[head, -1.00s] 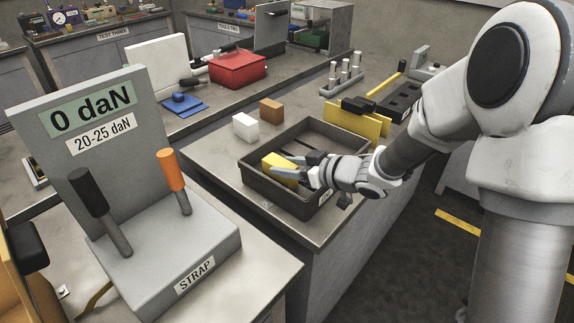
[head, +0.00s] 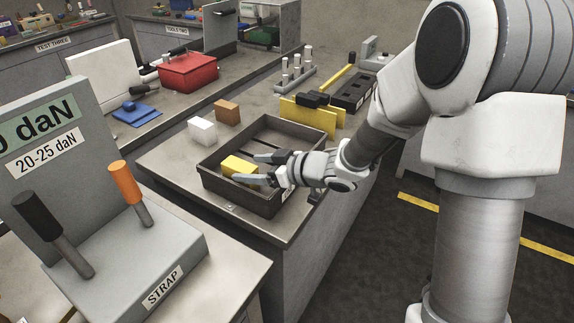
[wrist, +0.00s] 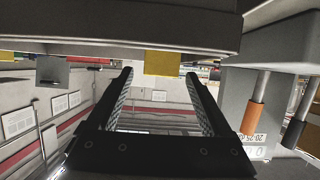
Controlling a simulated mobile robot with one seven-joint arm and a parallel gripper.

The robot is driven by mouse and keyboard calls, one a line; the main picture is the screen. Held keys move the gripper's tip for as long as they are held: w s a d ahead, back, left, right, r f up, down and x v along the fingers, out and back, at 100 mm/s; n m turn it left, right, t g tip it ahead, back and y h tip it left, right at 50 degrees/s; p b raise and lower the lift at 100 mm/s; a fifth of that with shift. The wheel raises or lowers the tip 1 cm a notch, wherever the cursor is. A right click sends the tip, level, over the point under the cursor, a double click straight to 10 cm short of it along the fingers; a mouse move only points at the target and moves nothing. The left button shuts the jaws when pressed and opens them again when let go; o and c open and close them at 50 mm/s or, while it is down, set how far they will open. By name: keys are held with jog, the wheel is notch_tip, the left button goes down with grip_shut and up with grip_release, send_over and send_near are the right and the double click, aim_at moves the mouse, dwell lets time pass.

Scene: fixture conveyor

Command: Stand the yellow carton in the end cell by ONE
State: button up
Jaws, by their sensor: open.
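The yellow carton (head: 238,168) sits in the dark tray (head: 262,203), near its left side. My gripper (head: 246,168) reaches in from the right over the tray wall, its two fingers apart. The fingers are beside the carton's right end; I cannot tell whether they touch it. In the wrist view, which looks upside down, a yellow face of the carton (wrist: 162,63) shows between the fingertips of my gripper (wrist: 160,73), beyond the tray's wall (wrist: 120,36). No label reading ONE is legible, and I cannot tell which cell it marks.
A white block (head: 202,131) and a brown block (head: 227,111) stand behind the tray. Yellow plates (head: 308,116) and a black slotted rack (head: 353,92) stand farther right. The STRAP stand (head: 170,250) with two upright handles is at the front left. A red box (head: 187,71) is behind.

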jog(key=p+v, duration=0.3)
jog(key=v, duration=1.2)
jog(key=shift+r, duration=0.15)
jog(key=shift+s, duration=0.15)
jog(key=w+d+r+m+t+h+p, duration=0.2)
jog(key=w+d+r+m+t+h, duration=0.1)
jog(key=w+d+r+t+h, duration=0.25)
jog(key=s+d+r+m+h+p, duration=0.2)
jog(key=s+d+r+m+h, duration=0.15)
jog(key=d+r+h, duration=0.45)
jog(key=s+a+r+m+g+y+p, duration=0.1)
jog(key=s+m+g, duration=0.4)
jog(key=s, duration=1.4)
jog(key=shift+s+a+r+g+y+p, duration=0.15)
jog(key=shift+s+a+g+y+p, duration=0.2)
jog(key=shift+a+g+p, duration=0.45)
